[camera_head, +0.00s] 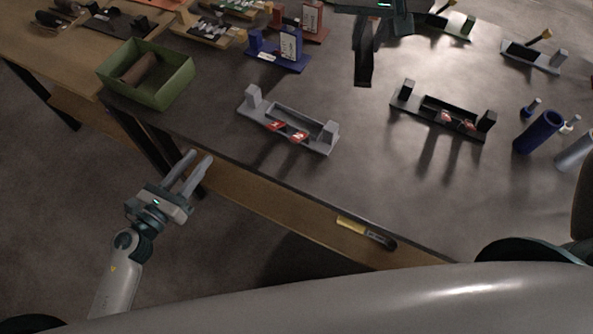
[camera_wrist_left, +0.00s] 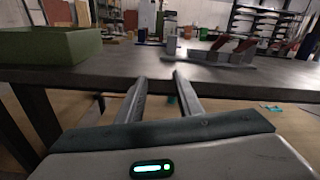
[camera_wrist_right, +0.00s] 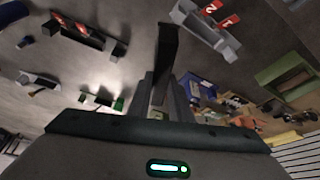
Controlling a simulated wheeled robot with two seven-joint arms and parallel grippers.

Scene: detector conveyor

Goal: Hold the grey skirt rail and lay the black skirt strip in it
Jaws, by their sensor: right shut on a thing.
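The grey skirt rail (camera_head: 268,117) lies on the dark table, left of the middle, with an upright block at each end and two red tags on its near side. It also shows at the top of the right wrist view (camera_wrist_right: 205,32). My right gripper (camera_head: 372,15) is shut on the black skirt strip (camera_head: 364,66), which hangs down from it above the table, behind and right of the rail. The strip shows between the fingers in the right wrist view (camera_wrist_right: 165,50). My left gripper (camera_head: 199,162) is open and empty, off the table's front edge, left of and nearer than the rail.
A black holder (camera_head: 411,99) with red tags lies right of the rail. A green bin (camera_head: 165,91) holding a brown object stands at the left corner. Blue (camera_head: 277,60) and red stands are behind. Blue and grey cylinders stand at right. Table between rail and black holder is clear.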

